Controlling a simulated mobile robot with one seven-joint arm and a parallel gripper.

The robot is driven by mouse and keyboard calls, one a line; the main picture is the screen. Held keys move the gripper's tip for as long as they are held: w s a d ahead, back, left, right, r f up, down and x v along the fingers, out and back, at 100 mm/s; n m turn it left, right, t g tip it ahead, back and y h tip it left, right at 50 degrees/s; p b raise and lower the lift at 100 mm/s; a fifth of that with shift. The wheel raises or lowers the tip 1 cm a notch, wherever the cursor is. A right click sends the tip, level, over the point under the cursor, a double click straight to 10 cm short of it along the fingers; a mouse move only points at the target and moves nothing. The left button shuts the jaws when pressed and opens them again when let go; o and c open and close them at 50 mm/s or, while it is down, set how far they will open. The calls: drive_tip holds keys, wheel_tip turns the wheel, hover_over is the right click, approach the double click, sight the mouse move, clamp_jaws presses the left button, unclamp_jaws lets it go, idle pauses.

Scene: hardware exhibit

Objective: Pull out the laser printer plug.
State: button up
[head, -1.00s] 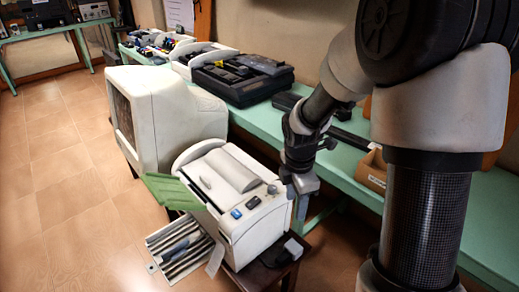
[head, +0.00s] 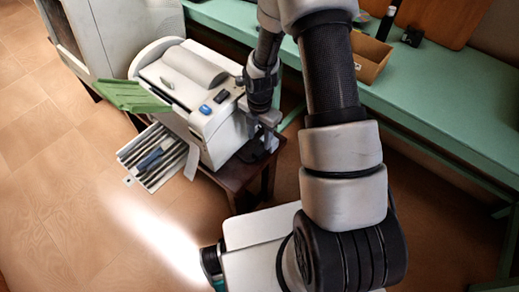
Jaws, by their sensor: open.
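The laser printer (head: 212,142) is a white machine with a green flap (head: 128,97) open on its left side and blue and dark buttons on top. It stands on a small dark brown table (head: 236,178). My gripper (head: 268,126) points down close beside the printer's right side; it is open, though its fingers are small and hard to make out. A black object (head: 252,152) lies on the table just below the gripper. I cannot tell whether it is the plug or whether the gripper touches it.
A striped tray (head: 155,165) juts out at the printer's lower left. A bulky white monitor (head: 130,38) stands behind it. A long green bench (head: 455,95) runs along the wall, with an open cardboard box (head: 368,62) on it. Tiled floor is free at the left.

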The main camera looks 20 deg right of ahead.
sight(259, 151)
wheel_tip(259, 151, down, 6)
drive_tip(key=shift+f+b, duration=0.25)
drive_tip(key=shift+b, duration=0.35)
clamp_jaws()
